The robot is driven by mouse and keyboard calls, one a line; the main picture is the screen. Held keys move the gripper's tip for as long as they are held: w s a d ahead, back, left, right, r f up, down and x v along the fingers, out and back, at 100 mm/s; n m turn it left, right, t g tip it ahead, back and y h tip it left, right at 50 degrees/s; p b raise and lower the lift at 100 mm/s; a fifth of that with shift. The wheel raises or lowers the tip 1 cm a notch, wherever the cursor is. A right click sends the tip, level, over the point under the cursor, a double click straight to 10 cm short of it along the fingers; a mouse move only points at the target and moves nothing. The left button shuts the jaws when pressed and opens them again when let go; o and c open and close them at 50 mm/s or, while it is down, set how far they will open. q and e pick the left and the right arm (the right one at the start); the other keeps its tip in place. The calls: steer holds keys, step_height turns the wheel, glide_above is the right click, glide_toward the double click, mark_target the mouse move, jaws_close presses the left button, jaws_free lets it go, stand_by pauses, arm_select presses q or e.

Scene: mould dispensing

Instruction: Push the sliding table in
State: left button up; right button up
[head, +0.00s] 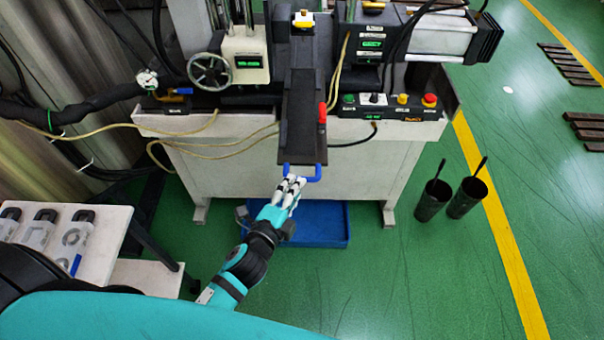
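The sliding table (301,130) is a long dark slab that sticks out from the front of the white machine toward me. A blue handle (312,178) is fixed across its near end. My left gripper (291,180) reaches up from below, with its pale fingertips at the left part of the handle. The fingers lie close together and overlap the handle from this angle, so I cannot tell whether they grip it or only touch it. My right gripper is not in view.
A red knob (322,113) stands at the slab's right edge. A control box (390,106) with buttons and a handwheel (210,71) flank it. A blue tray (335,225) lies below. Two dark buckets (433,202) stand right. A side table (105,235) with moulds is left.

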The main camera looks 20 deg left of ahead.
arm_select(q)
steer(key=x, duration=0.5)
steer(key=shift+p, duration=0.3)
jaws_close()
